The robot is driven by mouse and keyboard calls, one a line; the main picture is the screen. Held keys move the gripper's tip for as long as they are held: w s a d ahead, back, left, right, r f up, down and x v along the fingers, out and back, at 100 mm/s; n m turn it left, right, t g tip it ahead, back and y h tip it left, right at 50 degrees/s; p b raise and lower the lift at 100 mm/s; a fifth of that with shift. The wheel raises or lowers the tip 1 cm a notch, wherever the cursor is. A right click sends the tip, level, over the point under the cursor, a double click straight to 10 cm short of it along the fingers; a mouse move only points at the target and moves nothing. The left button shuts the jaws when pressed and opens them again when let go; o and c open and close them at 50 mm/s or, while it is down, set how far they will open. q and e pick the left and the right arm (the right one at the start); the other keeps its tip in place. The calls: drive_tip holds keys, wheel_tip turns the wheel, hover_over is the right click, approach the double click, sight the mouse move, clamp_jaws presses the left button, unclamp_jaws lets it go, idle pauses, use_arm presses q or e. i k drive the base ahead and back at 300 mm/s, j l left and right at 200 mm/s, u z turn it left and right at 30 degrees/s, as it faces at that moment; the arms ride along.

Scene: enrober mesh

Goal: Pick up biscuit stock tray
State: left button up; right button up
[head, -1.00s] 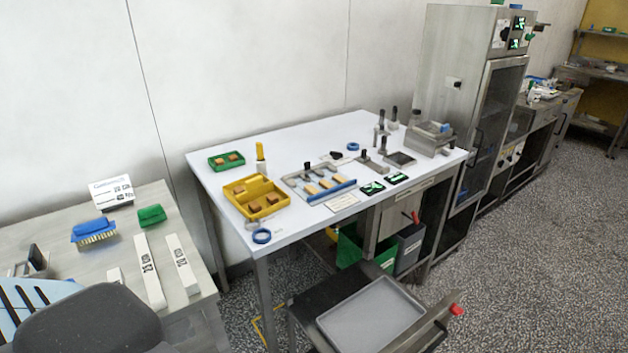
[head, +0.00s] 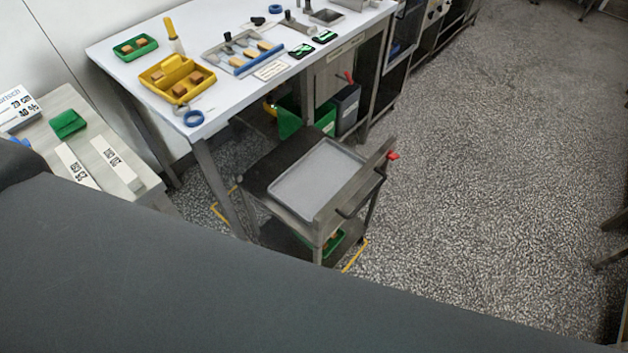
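No thing in view is clearly labelled as the biscuit stock tray. A small green tray (head: 136,47) with brown biscuit-like blocks lies at the table's back left corner. A yellow tray (head: 159,88) with similar blocks lies in front of it. Another green tray (head: 335,241), also with brown blocks, sits on the lower shelf of the trolley, partly hidden by the trolley's upper parts. Neither of my grippers is in view. A large dark grey surface, apparently part of my own arm, covers the bottom left.
The steel trolley (head: 259,173) carries a flat grey tray (head: 318,178) on top and has a red-ended handle on its right. The white table (head: 118,58) stands behind it, a green bin (head: 303,117) underneath. Speckled floor (head: 480,180) is clear to the right.

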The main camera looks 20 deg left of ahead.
sight(311, 182)
drive_tip(key=i+l+u, duration=0.6)
drive_tip(key=i+l, duration=0.2)
drive_tip(key=l, duration=0.15)
